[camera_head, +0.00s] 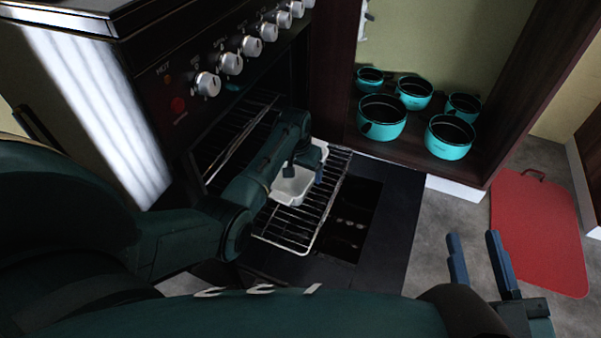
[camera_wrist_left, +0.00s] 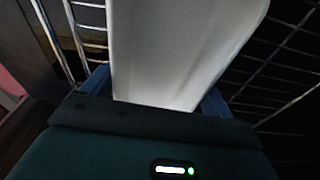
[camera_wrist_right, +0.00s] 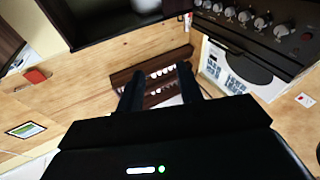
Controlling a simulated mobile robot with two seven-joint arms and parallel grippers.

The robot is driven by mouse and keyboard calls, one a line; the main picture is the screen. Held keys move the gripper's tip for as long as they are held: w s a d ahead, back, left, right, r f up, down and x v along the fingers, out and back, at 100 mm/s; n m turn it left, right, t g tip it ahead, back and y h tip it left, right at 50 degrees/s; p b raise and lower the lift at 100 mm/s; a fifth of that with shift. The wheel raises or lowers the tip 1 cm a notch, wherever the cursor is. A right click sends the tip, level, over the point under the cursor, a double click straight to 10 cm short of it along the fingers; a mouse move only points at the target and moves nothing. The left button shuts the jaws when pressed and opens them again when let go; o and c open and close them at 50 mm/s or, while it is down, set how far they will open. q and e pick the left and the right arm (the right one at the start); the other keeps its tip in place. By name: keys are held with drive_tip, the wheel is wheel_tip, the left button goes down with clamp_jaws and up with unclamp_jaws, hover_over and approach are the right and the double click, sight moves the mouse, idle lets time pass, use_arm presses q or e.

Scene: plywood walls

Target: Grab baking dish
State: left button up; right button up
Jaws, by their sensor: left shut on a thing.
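The white baking dish (camera_head: 293,187) rests on the wire oven rack (camera_head: 330,200), which is pulled out of the open oven. My left gripper (camera_head: 306,172) is at the dish, its arm reaching across and hiding part of it. In the left wrist view the white dish (camera_wrist_left: 180,50) fills the space between the two blue fingers, and the gripper is shut on it. My right gripper (camera_head: 480,262) is open and empty, above the floor at the lower right, away from the dish. It also shows in the right wrist view (camera_wrist_right: 160,85) with its fingers apart.
The open oven door (camera_head: 385,215) lies under the rack. The black stove front with knobs (camera_head: 230,63) rises at the left. Several teal pots (camera_head: 449,137) stand in an open cabinet (camera_head: 500,150) behind. A red board (camera_head: 540,225) lies on the floor at the right.

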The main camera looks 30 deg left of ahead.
use_arm(q)
drive_tip(key=c, duration=0.4)
